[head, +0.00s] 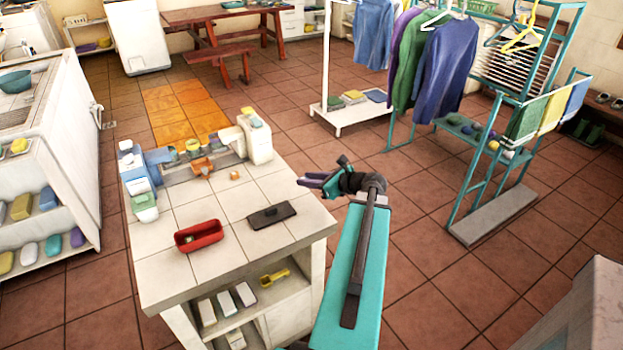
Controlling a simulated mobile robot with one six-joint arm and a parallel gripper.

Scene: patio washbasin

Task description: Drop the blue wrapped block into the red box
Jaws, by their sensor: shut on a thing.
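The red box (199,236) is a small open tray on the front part of the white tiled counter. A small pale thing seems to lie inside it, at its left end. My gripper (314,183) is up and to the right of the red box, by the counter's right edge in the picture. It is shut on a small bluish-purple piece (309,181), which looks like the blue wrapped block. The fingers partly hide this piece, so its wrapping cannot be made out.
A dark flat lidded thing (272,215) lies on the counter (225,265) between the red box and my gripper. Bottles, cups and an orange thing (201,166) crowd the counter's back. A clothes rack (470,190) stands to the right.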

